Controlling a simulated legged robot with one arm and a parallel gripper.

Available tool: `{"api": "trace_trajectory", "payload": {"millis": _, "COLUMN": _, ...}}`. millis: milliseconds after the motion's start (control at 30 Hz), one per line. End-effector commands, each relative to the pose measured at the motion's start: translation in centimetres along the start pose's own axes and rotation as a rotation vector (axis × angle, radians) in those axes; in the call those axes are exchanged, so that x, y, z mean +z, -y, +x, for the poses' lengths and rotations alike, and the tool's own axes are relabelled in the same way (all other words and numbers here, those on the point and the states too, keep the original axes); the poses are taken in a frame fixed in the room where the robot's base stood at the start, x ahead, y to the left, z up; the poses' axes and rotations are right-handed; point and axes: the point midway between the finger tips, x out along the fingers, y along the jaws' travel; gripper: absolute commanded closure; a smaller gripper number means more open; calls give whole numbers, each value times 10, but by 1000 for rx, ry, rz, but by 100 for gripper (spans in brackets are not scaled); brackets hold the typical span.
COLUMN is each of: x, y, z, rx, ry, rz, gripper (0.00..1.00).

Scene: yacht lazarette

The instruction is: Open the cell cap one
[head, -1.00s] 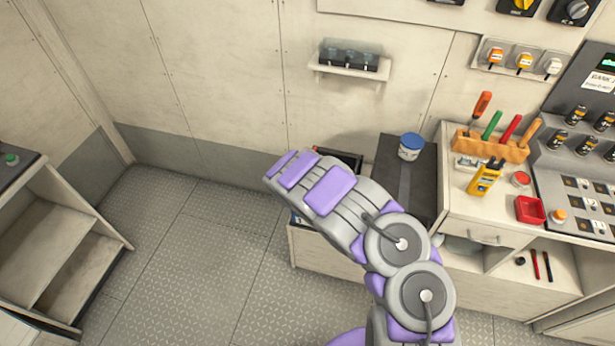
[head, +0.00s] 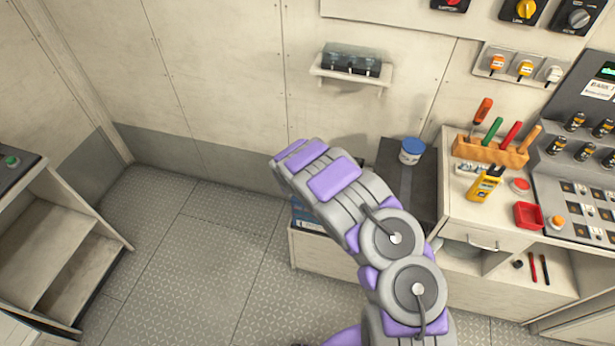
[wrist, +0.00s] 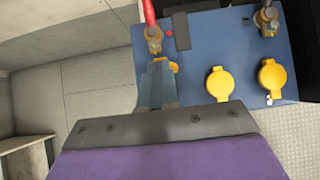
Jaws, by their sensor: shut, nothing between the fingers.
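The blue-topped battery (wrist: 215,50) fills the upper part of the wrist view. It has three yellow round cell caps in a row. The left cap (wrist: 174,67) is mostly hidden behind my fingers; the middle cap (wrist: 220,83) and right cap (wrist: 271,77) are in plain view and look closed. No number shows on them. My gripper (wrist: 158,66) is shut and empty, its fingertips over or beside the left cap; I cannot tell if they touch it. In the head view my arm hides my gripper and most of the battery (head: 312,218).
A red-cabled clamp (wrist: 152,34) sits on the battery just beyond my fingertips, and another clamp (wrist: 266,18) stands at its right. A blue-lidded tub (head: 411,151) stands right of my arm. The counter (head: 462,207) holds tools. Floor (head: 190,240) at left is clear.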

Motion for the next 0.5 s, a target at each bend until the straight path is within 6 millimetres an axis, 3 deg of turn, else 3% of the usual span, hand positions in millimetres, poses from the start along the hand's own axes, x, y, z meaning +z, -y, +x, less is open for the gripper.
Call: {"api": "trace_trajectory", "payload": {"millis": 500, "x": 5, "y": 0, "z": 1, "rx": 1, "ry": 2, "rz": 1, "gripper": 100}}
